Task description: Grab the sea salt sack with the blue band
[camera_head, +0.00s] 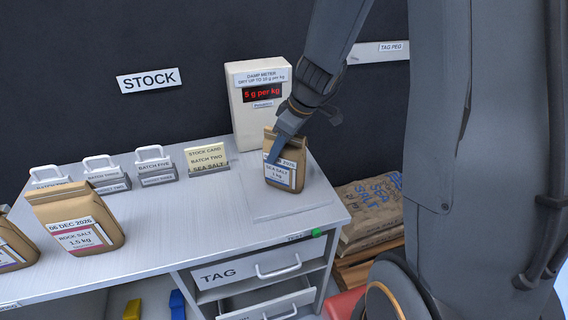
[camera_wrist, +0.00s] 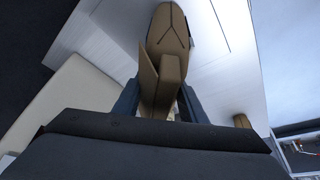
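The small brown sea salt sack (camera_head: 288,178) with a blue band on its white label stands on the pad at the right end of the bench, in front of the damp meter (camera_head: 251,112). My gripper (camera_head: 275,150) reaches down to its top, and one dark finger crosses the upper left of its front. In the wrist view, the folded top of the sack (camera_wrist: 164,82) lies between my two fingers (camera_wrist: 160,104). The fingers look very close to its sides, but I cannot tell whether they press on it. The meter reads 5 g per kg.
A rock salt sack (camera_head: 79,224) and another sack (camera_head: 14,246) stand at the left. Card holders (camera_head: 154,167) and a stock card (camera_head: 207,158) line the back. Below is an open drawer (camera_head: 270,298); larger sacks (camera_head: 370,212) are stacked at right. The middle bench top is clear.

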